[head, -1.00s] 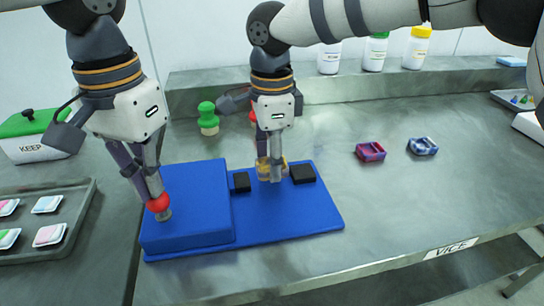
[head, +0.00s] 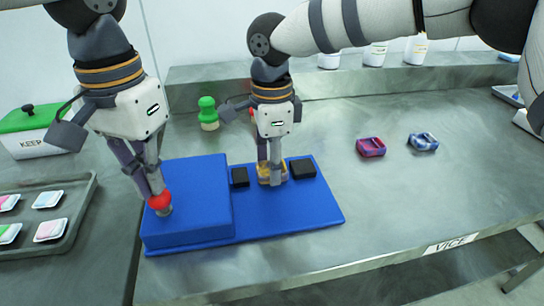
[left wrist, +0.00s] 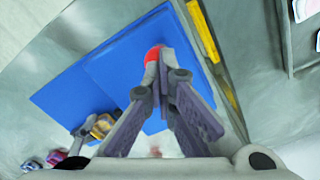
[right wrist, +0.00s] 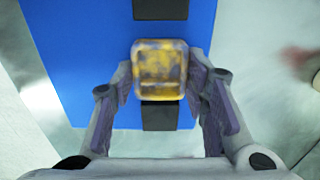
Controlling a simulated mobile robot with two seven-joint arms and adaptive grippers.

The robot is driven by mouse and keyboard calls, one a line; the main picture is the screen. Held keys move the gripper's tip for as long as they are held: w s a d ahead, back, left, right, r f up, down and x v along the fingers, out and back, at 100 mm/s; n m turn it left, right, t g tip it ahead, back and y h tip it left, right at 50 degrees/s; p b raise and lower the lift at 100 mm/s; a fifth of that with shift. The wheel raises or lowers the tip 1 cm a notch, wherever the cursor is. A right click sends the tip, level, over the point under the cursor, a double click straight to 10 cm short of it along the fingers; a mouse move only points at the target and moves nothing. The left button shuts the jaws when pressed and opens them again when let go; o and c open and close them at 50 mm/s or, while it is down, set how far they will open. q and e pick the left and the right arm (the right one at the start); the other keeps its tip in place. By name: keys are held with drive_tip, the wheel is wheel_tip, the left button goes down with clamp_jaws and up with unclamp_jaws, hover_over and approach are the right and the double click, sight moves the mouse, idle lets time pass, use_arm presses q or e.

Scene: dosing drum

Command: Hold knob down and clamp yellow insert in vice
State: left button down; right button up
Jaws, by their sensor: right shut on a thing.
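The blue vice fixture (head: 310,215) lies on the bench, with a raised blue block (head: 190,225) at its left and two black jaws (head: 303,168) on its plate. The red knob (head: 159,200) is at the block's front left. My left gripper (head: 162,208) is at the knob with its fingertips close together on it. The knob also shows in the left wrist view (left wrist: 153,54). The yellow insert (head: 271,174) is between the black jaws. My right gripper (head: 272,180) is shut on it from above, a finger on each side in the right wrist view (right wrist: 160,70).
A red-purple piece (head: 370,147) and a blue-white piece (head: 422,142) lie on clear bench to the right. A green knobbed object (head: 208,113) stands behind the fixture. A tray of small packets (head: 80,215) and a white KEEP box (head: 40,140) are at the left.

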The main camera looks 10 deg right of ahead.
use_arm(q)
drive_tip(key=shift+f, duration=0.1)
use_arm(e)
drive_tip(key=o, duration=1.2)
drive_tip(key=shift+o, duration=0.2)
drive_tip(key=o, duration=0.4)
drive_tip(key=shift+o, duration=0.2)
wheel_tip(320, 180, up, 9)
